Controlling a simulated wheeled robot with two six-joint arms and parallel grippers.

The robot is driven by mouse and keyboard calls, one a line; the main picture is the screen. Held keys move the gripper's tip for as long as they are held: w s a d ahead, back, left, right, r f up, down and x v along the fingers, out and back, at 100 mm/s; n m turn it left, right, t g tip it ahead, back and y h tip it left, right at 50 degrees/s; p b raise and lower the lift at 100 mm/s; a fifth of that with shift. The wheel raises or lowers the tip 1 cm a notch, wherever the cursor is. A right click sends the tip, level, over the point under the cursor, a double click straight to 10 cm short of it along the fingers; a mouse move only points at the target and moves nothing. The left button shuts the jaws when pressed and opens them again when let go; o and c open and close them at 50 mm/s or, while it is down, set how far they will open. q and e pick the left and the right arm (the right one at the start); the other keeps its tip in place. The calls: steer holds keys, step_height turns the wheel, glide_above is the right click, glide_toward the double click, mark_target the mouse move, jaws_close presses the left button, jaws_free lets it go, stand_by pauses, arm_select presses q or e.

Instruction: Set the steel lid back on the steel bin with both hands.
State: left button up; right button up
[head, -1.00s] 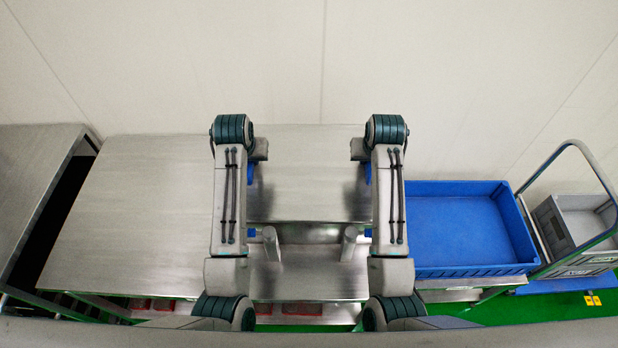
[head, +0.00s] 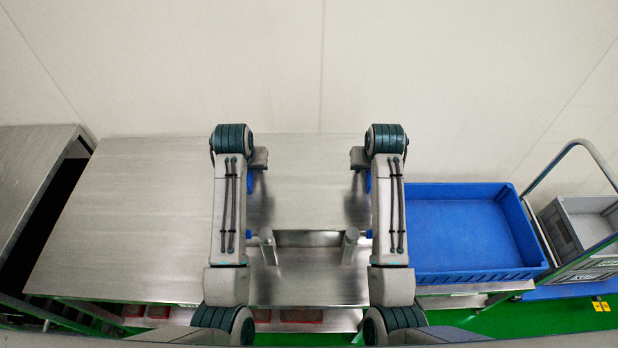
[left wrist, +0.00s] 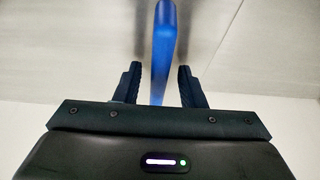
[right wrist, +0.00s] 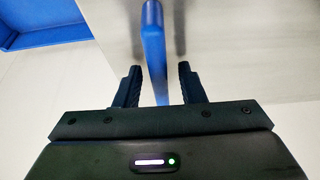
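A shiny steel panel (head: 308,180), which looks like the lid, lies between my arms in the head view. A blue handle is at its left side (left wrist: 163,45) and another at its right side (right wrist: 153,40). My left gripper (left wrist: 159,68) is open, with its fingers on either side of the left handle and gaps showing. My right gripper (right wrist: 160,67) is open around the right handle in the same way. My arms hide most of both handles in the head view. I cannot clearly tell the bin apart from the steel below the panel.
A wide steel table (head: 135,215) is at left. A blue tray (head: 532,230) stands right of my right arm, and a trolley with a grey crate (head: 562,222) beyond it. Two grey cylinders (head: 267,247) (head: 349,247) are in front of the panel. A pale wall closes the back.

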arm_select(q)
step_height(320, 180, up, 10)
steer(key=shift+f, duration=0.1)
arm_select(e)
steer(key=shift+r, duration=0.4)
step_height(320, 180, up, 9)
steer(key=shift+r, duration=0.1)
stand_by(0.4)
stand_by(0.4)
